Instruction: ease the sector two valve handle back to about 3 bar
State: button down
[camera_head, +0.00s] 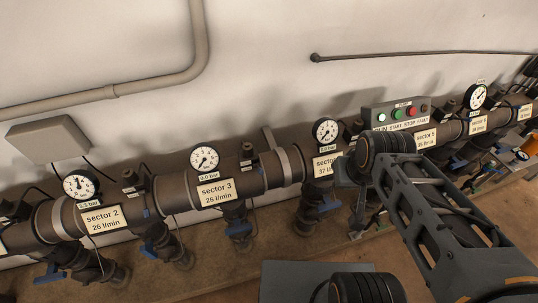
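The sector 2 label (102,220) reads 26 l/min and sits on the dark pipe at the left. Its round gauge (81,185) stands above it, with a small tag that seems to read 3.3 bar. A blue handle (50,275) shows at the valve below the label, and another blue handle (148,250) is at the valve to its right. I cannot tell for certain which one belongs to sector 2. My arm reaches in from the lower right, well to the right of sector 2.
The sector 3 gauge (204,158) and label (215,190) are to the right, with a blue handle (238,229) below. A control box (394,113) with coloured buttons is above the pipe. A grey box (48,139) is on the wall. The floor in front is partly clear.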

aim_at(147, 250)
jog(key=u, duration=2.35)
